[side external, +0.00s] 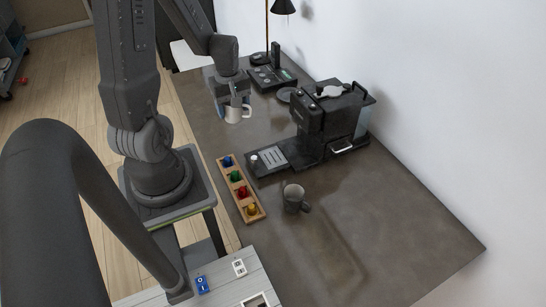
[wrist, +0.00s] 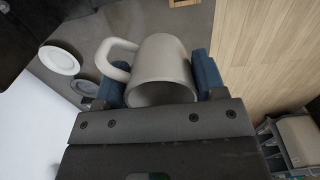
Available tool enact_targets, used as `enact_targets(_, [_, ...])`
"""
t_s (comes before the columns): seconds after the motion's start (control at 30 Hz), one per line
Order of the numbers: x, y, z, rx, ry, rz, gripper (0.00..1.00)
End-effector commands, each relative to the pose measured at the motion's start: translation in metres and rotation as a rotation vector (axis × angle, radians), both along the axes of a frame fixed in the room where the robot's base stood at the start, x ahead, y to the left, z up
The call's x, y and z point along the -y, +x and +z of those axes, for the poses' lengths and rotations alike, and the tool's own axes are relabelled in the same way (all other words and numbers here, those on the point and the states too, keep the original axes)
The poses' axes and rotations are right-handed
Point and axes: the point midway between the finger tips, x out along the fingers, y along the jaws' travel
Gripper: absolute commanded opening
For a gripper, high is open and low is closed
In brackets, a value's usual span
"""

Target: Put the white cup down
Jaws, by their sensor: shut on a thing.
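The white cup (side external: 234,114) is between the fingers of my gripper (side external: 233,98), towards the far left part of the counter. In the wrist view the white cup (wrist: 162,68) sits between the two blue fingers of my gripper (wrist: 160,84), with its handle to the left. The gripper is shut on the cup. In the side view the cup appears upright and close to the counter; I cannot tell whether its base touches the surface.
A black coffee machine (side external: 334,115) stands right of the cup. A wooden tray (side external: 248,217) with several coloured capsules and a dark mug (side external: 293,198) are nearer. A telephone (side external: 271,78), a lamp (side external: 283,8) and a saucer (side external: 285,94) are behind. The right front counter (side external: 400,240) is clear.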

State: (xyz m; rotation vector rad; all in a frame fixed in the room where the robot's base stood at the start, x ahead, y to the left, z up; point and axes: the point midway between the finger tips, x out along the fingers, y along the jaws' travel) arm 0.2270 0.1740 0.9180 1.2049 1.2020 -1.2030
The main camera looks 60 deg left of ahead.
Motion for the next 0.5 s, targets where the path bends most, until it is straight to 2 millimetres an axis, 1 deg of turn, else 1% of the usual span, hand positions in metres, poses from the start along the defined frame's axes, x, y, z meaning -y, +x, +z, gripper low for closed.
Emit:
enact_targets(0.03, [0.001, 0.000, -0.007, -0.003, -0.003, 0.000, 0.38])
enact_targets(0.13, [0.002, 0.001, -0.016, -0.002, -0.002, -0.002, 0.38])
enact_targets(0.23, [0.009, 0.010, -0.024, -0.002, -0.002, -0.006, 0.38])
enact_targets(0.5, [0.048, 0.052, -0.059, -0.002, -0.002, -0.010, 0.38])
